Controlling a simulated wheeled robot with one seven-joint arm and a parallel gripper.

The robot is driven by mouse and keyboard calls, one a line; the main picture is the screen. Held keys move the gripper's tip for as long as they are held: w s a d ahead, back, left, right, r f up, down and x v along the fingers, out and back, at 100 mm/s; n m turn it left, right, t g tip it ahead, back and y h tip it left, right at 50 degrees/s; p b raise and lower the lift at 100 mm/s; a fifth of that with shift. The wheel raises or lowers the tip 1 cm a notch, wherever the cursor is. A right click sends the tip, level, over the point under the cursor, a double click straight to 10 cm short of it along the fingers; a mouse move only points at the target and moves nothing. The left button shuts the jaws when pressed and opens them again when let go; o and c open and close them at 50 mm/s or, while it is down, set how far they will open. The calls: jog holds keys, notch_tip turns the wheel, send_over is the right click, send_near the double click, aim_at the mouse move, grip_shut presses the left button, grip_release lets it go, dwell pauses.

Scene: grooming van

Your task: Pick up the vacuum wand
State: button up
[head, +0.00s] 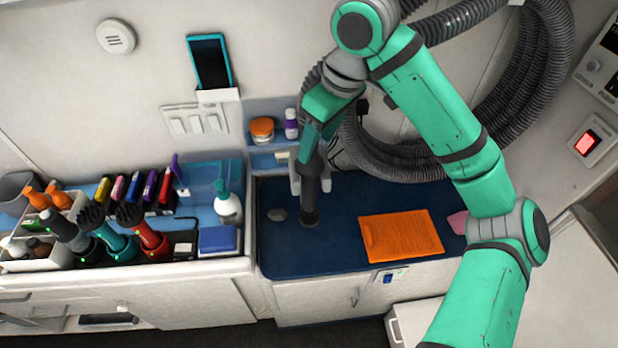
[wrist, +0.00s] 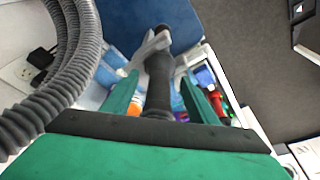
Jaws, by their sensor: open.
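The vacuum wand (head: 310,195) is a dark grey tube with a wider lower end, standing in a light grey holder (head: 325,183) above the blue counter mat. It also shows in the wrist view (wrist: 158,75), running away from my gripper. My gripper (head: 313,148) is at the upper part of the wand. In the wrist view my gripper (wrist: 160,95) has its two green fingers apart, one on each side of the wand. I cannot tell whether either finger touches it. The wand's top is partly hidden by my gripper.
A thick grey hose (head: 400,165) coils behind my arm. Dryers, bottles and a spray bottle (head: 228,203) crowd the left counter. Small jars stand on a shelf (head: 270,160).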

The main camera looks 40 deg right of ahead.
aim_at(309, 179)
jog(key=shift+w+a, duration=0.2)
jog(key=shift+w, duration=0.35)
jog(key=x, duration=0.4)
jog(key=shift+s+d+f, duration=0.1)
jog(key=shift+s, duration=0.05)
jog(key=shift+f, duration=0.4)
jog(key=c, duration=0.8)
